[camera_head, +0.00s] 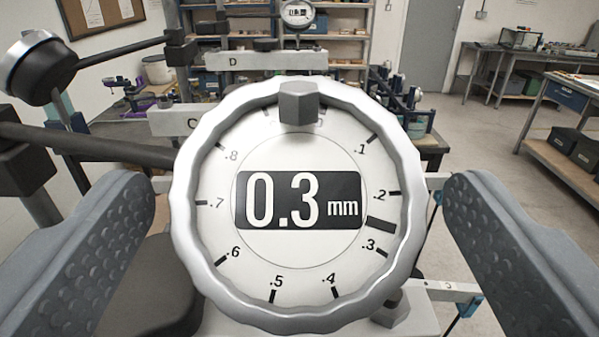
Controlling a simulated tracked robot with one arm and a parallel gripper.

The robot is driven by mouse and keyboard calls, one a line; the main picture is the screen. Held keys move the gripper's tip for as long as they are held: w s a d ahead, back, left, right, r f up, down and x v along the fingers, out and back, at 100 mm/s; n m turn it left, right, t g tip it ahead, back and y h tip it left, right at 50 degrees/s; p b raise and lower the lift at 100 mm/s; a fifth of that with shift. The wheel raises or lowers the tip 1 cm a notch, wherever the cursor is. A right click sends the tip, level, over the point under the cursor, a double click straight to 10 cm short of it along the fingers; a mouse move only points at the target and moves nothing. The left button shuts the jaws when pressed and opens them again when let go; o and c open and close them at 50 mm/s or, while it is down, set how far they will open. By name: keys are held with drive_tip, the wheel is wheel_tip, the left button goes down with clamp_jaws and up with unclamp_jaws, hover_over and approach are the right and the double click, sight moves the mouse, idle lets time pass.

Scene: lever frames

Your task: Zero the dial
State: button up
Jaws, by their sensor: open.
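The dial (300,255) fills the middle of the camera_head view, a round white face in a silver scalloped bezel (184,215). Its dark window reads "0.3 mm" in white. Marks from .1 to .8 show around the face. A thick black bar lies at the right, between the .2 and .3 marks. A grey block (298,104) sits at the top of the rim and hides the top of the scale. My gripper (298,185) is open, one padded finger at the left and one at the right of the dial. Gaps show between both fingers and the bezel.
Dark rods and a silver-and-black knob (38,68) are at the upper left, near my left finger. Plates marked C (188,120) and D (255,60) stand behind the dial. A smaller gauge (297,14) is farther back. Benches line the right; floor there is open.

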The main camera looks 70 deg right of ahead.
drive_tip(key=c, duration=1)
drive_tip(key=shift+w+r+m+g+h+p, duration=0.15)
drive_tip(key=shift+m+g+h+p, duration=0.15)
drive_tip(key=shift+m+g+p, duration=0.4)
drive_tip(key=m+g+p, duration=0.2)
drive_tip(key=m+p, duration=0.1)
drive_tip(key=shift+w, duration=0.1)
drive_tip(key=shift+m+g+p, duration=0.3)
drive_tip(key=shift+m+p, duration=0.2)
drive_tip(key=shift+r+m, duration=0.1)
drive_tip(key=shift+m, duration=0.2)
drive_tip(key=shift+f+g+p, duration=0.2)
drive_tip(key=shift+g+p, duration=0.25)
drive_tip(key=shift+g, duration=0.05)
